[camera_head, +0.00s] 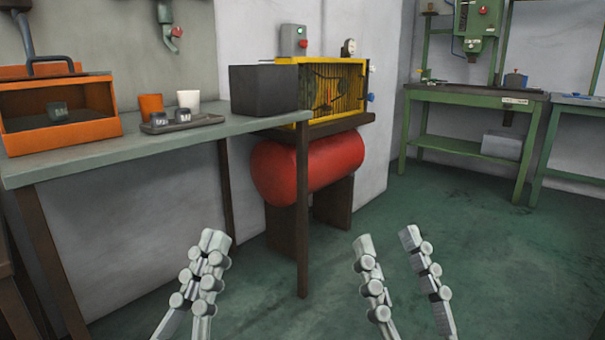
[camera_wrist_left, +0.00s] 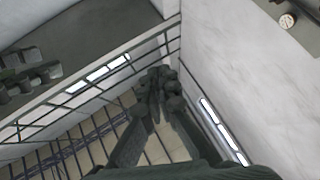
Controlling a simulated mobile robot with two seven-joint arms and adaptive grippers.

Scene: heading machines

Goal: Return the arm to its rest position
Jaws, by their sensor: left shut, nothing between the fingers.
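My left gripper (camera_head: 213,245) is at the lower left of the head view, in front of the workbench and apart from it. Its fingers are shut together with nothing between them. The left wrist view also shows the left gripper (camera_wrist_left: 158,80), fingers closed, against a pale wall and railing-like bars. My right gripper (camera_head: 388,238) is at the lower middle of the head view. Its two fingers stand apart with a clear gap, and only floor shows between them. Neither gripper touches anything in view.
A workbench (camera_head: 160,150) on the left holds an orange open box (camera_head: 60,138), a small tray (camera_head: 205,121) with dark pieces, two cups and a dark box (camera_head: 262,92). A red tank (camera_head: 330,165) sits beneath a yellow machine (camera_head: 345,85). Green floor (camera_head: 480,260) is clear right.

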